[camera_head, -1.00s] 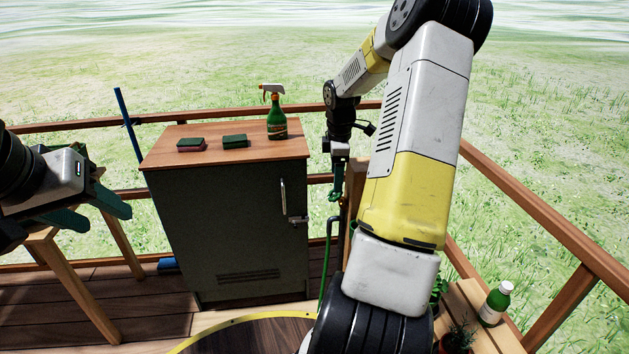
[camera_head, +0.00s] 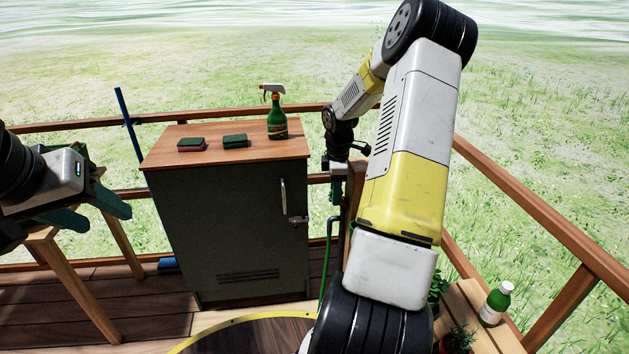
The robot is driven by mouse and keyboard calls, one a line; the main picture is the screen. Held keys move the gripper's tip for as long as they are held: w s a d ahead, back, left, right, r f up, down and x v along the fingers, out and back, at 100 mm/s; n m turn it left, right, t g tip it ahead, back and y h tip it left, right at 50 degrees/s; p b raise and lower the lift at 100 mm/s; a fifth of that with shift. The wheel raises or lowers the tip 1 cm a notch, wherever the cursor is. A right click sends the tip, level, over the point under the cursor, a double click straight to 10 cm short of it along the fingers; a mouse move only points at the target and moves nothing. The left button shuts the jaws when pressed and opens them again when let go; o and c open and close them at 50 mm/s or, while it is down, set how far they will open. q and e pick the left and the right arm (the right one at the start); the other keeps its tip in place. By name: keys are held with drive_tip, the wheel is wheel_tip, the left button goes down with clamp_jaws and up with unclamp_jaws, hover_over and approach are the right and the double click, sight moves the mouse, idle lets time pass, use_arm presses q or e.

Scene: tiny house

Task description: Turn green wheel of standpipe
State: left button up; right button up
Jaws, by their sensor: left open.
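The standpipe (camera_head: 341,240) is a thin dark upright pipe just right of the grey cabinet, with a green hose (camera_head: 325,262) running down beside it. A small green part near its top (camera_head: 334,194) may be the wheel; its shape is too small and too covered to tell. My right gripper (camera_head: 336,180) points down at the top of the standpipe, very near the green part. I cannot tell whether it touches it or how its jaws stand.
The grey cabinet (camera_head: 240,220) carries two sponges (camera_head: 235,141) and a green spray bottle (camera_head: 277,113). Wooden railings (camera_head: 535,208) enclose the deck. A small table (camera_head: 462,301) with a green bottle (camera_head: 495,304) and potted plants stands at lower right. A wooden post is close behind my right wrist.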

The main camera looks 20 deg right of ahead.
drive_tip(key=shift+c, duration=1)
drive_tip(key=shift+w+n, duration=0.1)
drive_tip(key=shift+n, duration=0.2)
drive_tip(key=n+g, duration=0.2)
drive_tip(key=n, duration=0.1)
drive_tip(key=n+g, duration=0.1)
drive_tip(key=shift+w+n+g+y, duration=0.3)
drive_tip(key=shift+w+g, duration=0.05)
drive_tip(key=shift+g, duration=0.05)
drive_tip(key=n+g, duration=0.2)
drive_tip(key=n, duration=0.1)
drive_tip(key=shift+w, duration=0.15)
drive_tip(key=shift+w+f+n+g+h, duration=0.1)
drive_tip(key=shift+n+g+h, duration=0.8)
drive_tip(key=shift+n, duration=0.7)
